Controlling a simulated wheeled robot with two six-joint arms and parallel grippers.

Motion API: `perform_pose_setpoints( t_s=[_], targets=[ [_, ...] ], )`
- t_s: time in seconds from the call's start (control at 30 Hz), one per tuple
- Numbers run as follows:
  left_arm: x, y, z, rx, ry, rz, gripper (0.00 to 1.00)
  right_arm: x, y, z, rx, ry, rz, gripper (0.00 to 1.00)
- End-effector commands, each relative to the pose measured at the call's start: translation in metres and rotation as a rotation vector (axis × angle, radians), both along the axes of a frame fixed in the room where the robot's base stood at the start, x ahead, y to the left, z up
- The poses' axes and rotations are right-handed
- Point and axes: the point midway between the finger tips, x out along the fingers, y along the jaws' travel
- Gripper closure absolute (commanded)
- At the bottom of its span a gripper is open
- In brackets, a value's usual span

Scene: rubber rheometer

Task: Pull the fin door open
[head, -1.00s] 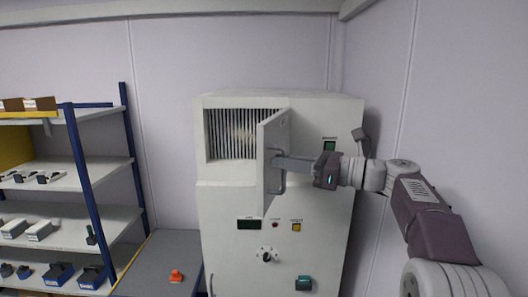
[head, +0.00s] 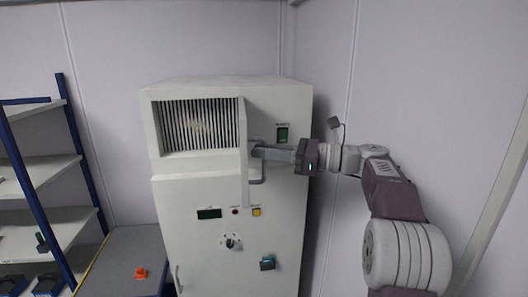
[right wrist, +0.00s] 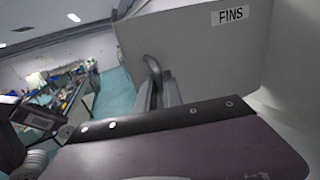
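The fin door (head: 243,138) on the upper front of the white cabinet stands swung out, nearly edge-on in the head view. Its face with the FINS label (right wrist: 190,50) shows in the right wrist view. Behind it the opening with vertical fins (head: 198,125) is exposed. My right gripper (head: 260,153) is at the door's handle (head: 258,180); in the right wrist view its fingers lie close together around the grey handle bar (right wrist: 153,68). The exact contact is partly hidden. My left gripper is not in view.
The cabinet (head: 290,210) has a display, knob and buttons below the door. A grey table (head: 120,262) with an orange object (head: 140,272) stands left of it. A blue-framed shelf (head: 60,170) is further left. A wall is close on the right.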

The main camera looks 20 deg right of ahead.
Motion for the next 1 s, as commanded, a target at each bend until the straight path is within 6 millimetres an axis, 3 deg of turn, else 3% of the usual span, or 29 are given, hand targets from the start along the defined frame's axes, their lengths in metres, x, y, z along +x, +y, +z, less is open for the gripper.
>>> perform_pose_setpoints(
  t_s=[0.03, 0.07, 0.1, 0.4, 0.73, 1.0],
  targets=[
    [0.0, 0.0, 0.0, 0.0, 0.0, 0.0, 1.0, 0.0, 0.0, 0.001, 0.002, 0.0, -0.002, 0.78],
    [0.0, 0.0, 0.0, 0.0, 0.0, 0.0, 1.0, 0.0, 0.0, 0.001, 0.002, 0.0, -0.001, 0.7],
    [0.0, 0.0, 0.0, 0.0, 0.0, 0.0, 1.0, 0.0, 0.0, 0.0, 0.002, 0.0, -0.001, 0.67],
    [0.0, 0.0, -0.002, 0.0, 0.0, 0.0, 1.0, -0.001, -0.002, -0.001, 0.001, 0.0, -0.001, 0.67],
    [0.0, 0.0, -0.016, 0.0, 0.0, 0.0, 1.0, -0.031, -0.054, -0.002, 0.001, -0.001, -0.005, 0.67],
    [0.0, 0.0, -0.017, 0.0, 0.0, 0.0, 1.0, -0.038, -0.064, 0.0, 0.001, 0.0, 0.0, 0.67]
  ],
)
